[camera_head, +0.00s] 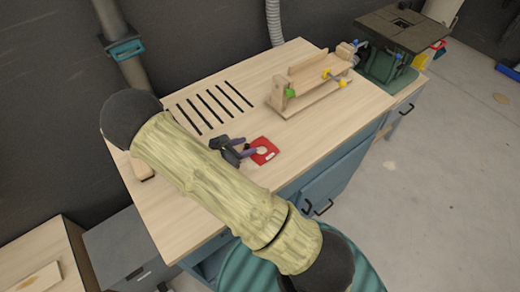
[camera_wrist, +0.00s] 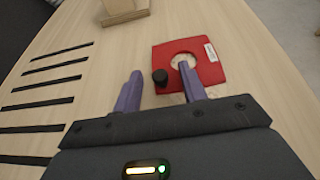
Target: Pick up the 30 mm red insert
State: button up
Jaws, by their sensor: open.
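The red insert (camera_head: 264,151) is a flat red square plate lying on the wooden bench top. In the wrist view the red insert (camera_wrist: 206,69) shows a round hole, a white label on its right side and a small black knob (camera_wrist: 160,77) at its left edge. My gripper (camera_head: 245,150) is open, with its two purple fingers at the insert's left side. In the wrist view my gripper (camera_wrist: 161,83) has the black knob between its fingers in the picture. The right fingertip overlaps the hole, and the left finger is over bare wood. I cannot tell the fingers' height above the plate.
Several black slots (camera_head: 210,108) cross the bench top (camera_head: 180,222) to the left. A wooden jig (camera_head: 310,82) with green and yellow knobs stands behind the insert. A green machine (camera_head: 388,62) stands at the back right. The bench right of the insert is clear.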

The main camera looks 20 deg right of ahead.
grip_shut()
jog(key=shift+r, duration=0.15)
notch_tip(320, 180, up, 10)
jog(key=shift+b, duration=0.45)
dwell(0.5)
